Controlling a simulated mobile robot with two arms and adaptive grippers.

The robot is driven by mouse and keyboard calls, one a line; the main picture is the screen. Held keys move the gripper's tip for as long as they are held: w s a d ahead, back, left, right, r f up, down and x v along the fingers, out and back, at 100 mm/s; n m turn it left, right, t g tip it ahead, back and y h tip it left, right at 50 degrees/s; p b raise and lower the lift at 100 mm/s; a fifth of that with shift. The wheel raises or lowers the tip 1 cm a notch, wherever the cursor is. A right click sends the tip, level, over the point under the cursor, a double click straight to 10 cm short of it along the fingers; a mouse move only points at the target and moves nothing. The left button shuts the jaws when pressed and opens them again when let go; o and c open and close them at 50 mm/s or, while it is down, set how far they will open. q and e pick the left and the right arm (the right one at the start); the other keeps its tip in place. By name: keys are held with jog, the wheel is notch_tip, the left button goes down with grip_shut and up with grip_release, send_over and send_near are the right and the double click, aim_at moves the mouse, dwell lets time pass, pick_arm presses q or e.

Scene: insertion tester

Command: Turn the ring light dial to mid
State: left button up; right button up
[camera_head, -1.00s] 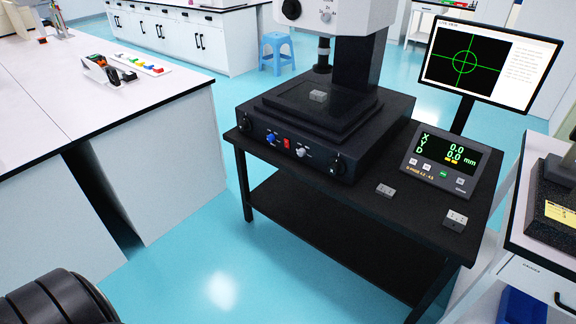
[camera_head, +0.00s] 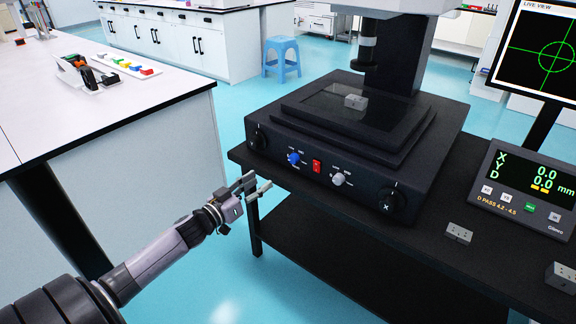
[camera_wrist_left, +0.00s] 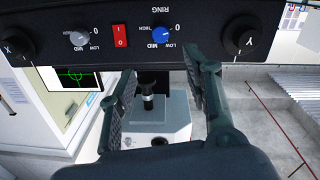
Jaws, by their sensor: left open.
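The ring light dial is a blue knob (camera_head: 294,158) on the dark front panel of the measuring machine (camera_head: 345,150). In the left wrist view the blue knob (camera_wrist_left: 160,39) shows upside down under the word RING, with marks 0, LOW, MID and HIGH around it. I cannot read its pointer surely. My left gripper (camera_head: 262,181) is open and empty, in front of the panel and a little left of and below the dial. In the left wrist view my left gripper (camera_wrist_left: 160,64) has its fingers apart, the dial framed between and beyond them, not touched. My right gripper is not in view.
A red switch (camera_head: 316,166) and a grey knob (camera_head: 338,179) sit right of the dial. Black end knobs (camera_head: 257,139) flank the panel. A readout box (camera_head: 525,190) and small grey blocks (camera_head: 458,233) stand on the black table. A white bench (camera_head: 110,105) is at left.

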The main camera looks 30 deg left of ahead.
aim_at(291, 160)
pick_arm(q)
jog(key=w, duration=0.4)
jog(key=w+d+b, duration=0.1)
jog(key=w, duration=0.3)
jog(key=w+b, duration=0.1)
jog(key=w, duration=0.3)
jog(key=shift+w+d+f, duration=0.15)
jog(key=shift+w+d, duration=0.05)
jog(key=shift+w, duration=0.6)
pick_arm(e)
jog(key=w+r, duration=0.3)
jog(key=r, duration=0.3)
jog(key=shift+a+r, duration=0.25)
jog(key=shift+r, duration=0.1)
pick_arm(q)
grip_shut()
